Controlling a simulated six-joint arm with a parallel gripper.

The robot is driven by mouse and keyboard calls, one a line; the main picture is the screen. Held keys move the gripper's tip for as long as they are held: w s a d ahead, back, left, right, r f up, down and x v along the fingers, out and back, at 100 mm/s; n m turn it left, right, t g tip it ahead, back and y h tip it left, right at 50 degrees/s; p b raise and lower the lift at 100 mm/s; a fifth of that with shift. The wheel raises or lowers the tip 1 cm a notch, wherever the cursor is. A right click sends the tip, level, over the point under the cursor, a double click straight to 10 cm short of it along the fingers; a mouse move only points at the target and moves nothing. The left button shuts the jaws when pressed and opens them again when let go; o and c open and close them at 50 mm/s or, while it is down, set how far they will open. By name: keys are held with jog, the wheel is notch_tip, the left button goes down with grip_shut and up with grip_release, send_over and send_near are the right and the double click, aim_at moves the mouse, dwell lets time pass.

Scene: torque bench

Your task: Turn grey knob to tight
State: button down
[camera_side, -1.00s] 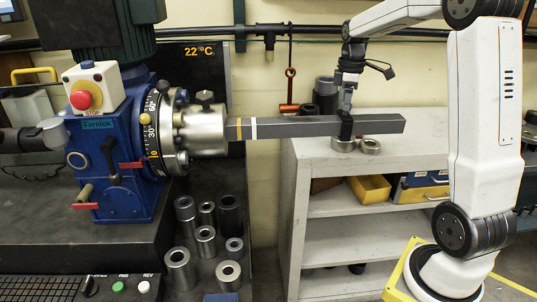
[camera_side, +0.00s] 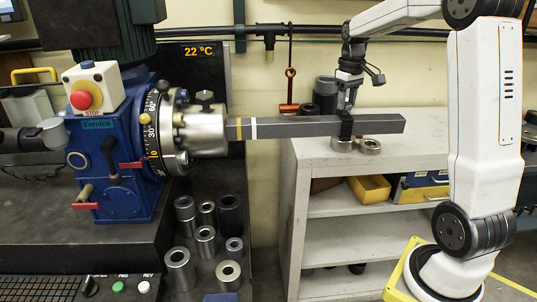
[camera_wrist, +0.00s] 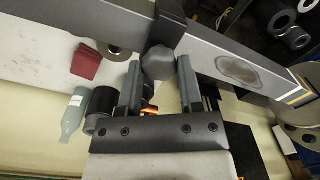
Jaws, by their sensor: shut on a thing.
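The grey knob (camera_wrist: 159,63) is a faceted dark grey piece in the wrist view, beside a black collar (camera_wrist: 164,22) on a long square grey bar (camera_wrist: 213,50). My gripper (camera_wrist: 160,72) has one finger on each side of the knob and is shut on it. In the side view my gripper (camera_side: 347,103) reaches down to the black collar (camera_side: 346,127) on the bar (camera_side: 295,128). The knob is too small and covered to make out there. No mark for tight is readable on it.
A silver chuck (camera_side: 204,131) on a blue machine (camera_side: 115,150) holds the bar's left end. A grey shelf unit (camera_side: 300,165) stands below the bar, with metal rings (camera_side: 370,147) on top. Several steel sleeves (camera_side: 206,238) stand at lower left of it.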

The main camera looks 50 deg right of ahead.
jog(key=m, duration=0.4)
jog(key=shift+m, duration=2.2)
jog(key=shift+r, duration=0.1)
jog(key=shift+c, duration=1.2)
grip_release()
jog(key=shift+r, duration=3.85)
